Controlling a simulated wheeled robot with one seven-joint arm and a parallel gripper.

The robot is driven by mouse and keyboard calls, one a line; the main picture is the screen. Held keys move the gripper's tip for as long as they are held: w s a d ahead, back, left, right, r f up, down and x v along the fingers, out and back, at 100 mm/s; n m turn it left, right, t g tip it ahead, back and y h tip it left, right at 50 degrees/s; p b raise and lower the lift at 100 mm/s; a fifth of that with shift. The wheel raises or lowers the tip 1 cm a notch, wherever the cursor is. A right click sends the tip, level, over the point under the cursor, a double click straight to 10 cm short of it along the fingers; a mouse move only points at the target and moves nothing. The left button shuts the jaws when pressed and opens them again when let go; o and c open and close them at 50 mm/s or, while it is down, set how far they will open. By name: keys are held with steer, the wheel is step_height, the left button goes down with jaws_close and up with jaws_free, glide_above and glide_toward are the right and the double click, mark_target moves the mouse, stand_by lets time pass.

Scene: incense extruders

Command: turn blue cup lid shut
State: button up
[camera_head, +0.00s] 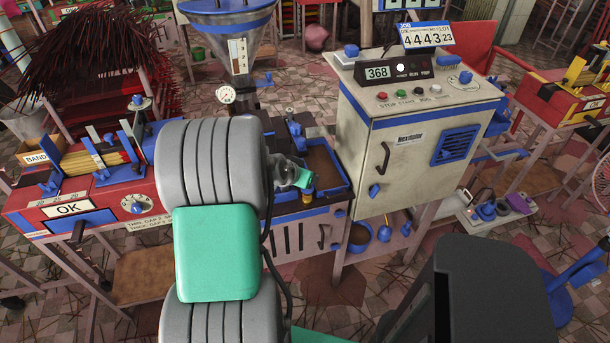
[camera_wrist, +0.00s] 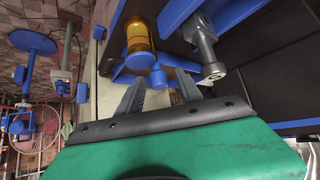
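A small amber cup (camera_wrist: 140,38) shows ahead of my gripper in the wrist view. Its blue lid (camera_wrist: 139,62) is at the end nearer me, with a small blue knob (camera_wrist: 158,77) beside it. My gripper (camera_wrist: 158,88) has its two grey fingers apart, one on each side of the knob. I cannot tell whether either finger touches it. In the head view the amber cup (camera_head: 308,196) is small, just below my teal gripper body (camera_head: 303,178), and my arm hides part of this area. The fingertips are hidden there.
A blue-rimmed tray (camera_head: 343,186) lies right of the gripper, beside the beige control cabinet (camera_head: 416,140). A grey bolt-like post (camera_wrist: 203,45) stands close to the right finger. A funnel hopper (camera_head: 232,30) rises behind. The red OK bench (camera_head: 75,208) is at left.

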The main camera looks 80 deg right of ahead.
steer(key=v, duration=0.7)
steer(key=shift+a+r, duration=0.3)
steer(key=shift+w, duration=0.1)
